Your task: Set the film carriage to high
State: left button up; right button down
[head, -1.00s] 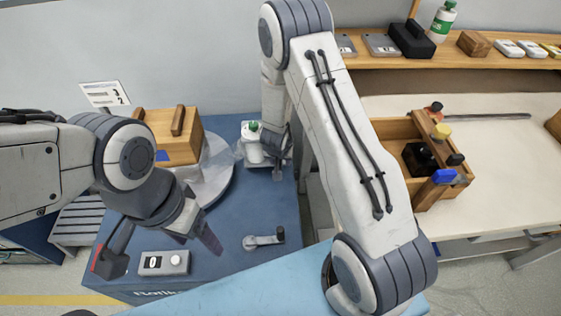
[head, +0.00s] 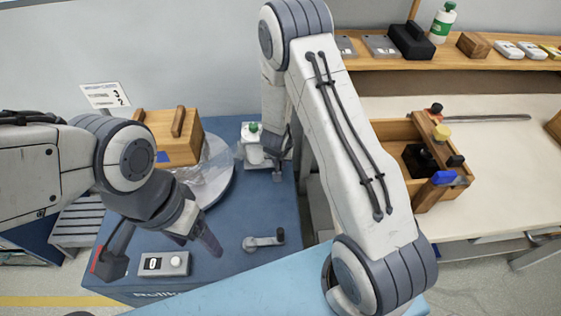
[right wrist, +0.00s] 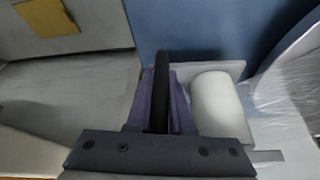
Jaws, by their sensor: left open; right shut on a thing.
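The film carriage (head: 258,137) is a pale unit carrying a white roll with a green top, at the back right of the blue machine. The white roll (right wrist: 217,102) also shows in the right wrist view, with clear film running off to the right. My left gripper (head: 194,240) is open and empty, above the front of the machine. A sign (head: 106,94) stands behind.
A wooden box (head: 178,145) sits on the round turntable (head: 225,175). A control box (head: 165,263) and a crank (head: 263,241) are at the machine's front. A bench (head: 480,180) with a wooden tool caddy (head: 437,190) and a shelf stand at right.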

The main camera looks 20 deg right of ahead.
jog(key=shift+r, duration=0.1)
dwell(0.8)
notch_tip(320, 180, up, 10)
jog(key=p, duration=1.1)
jog(key=shift+r+p, duration=0.2)
jog(key=shift+p, duration=0.1)
jog(key=shift+f, duration=0.1)
jog(key=c, duration=0.8)
grip_release()
